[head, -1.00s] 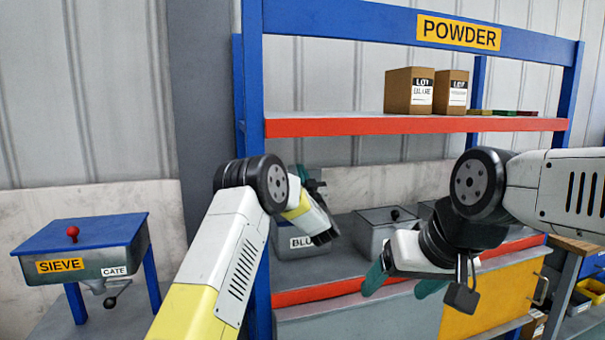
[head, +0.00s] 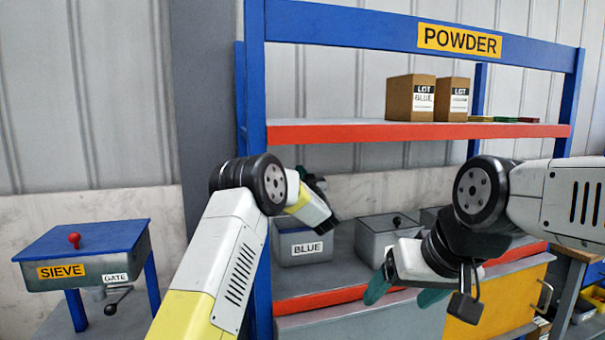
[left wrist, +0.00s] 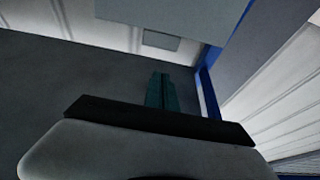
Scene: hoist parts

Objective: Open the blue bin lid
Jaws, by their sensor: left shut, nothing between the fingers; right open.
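The blue bin (head: 306,250) is a grey box with a BLUE label, on the lower shelf at the left end of the powder rack. My left forearm and wrist cover much of its top, so I cannot tell how its lid sits. My left gripper (head: 317,183) is above and behind the bin's front in the head view, partly hidden by its own wrist. In the left wrist view its teal fingers (left wrist: 161,88) are together with nothing between them. My right gripper (head: 403,292) is open and empty, in front of the lower shelf to the right.
A second grey bin (head: 378,244) with a black-knobbed lid stands right of the blue bin. Cartons (head: 411,98) stand on the red-edged upper shelf (head: 350,131) above. The blue rack post (head: 257,90) is close to my left arm. A sieve (head: 85,250) stands at the far left.

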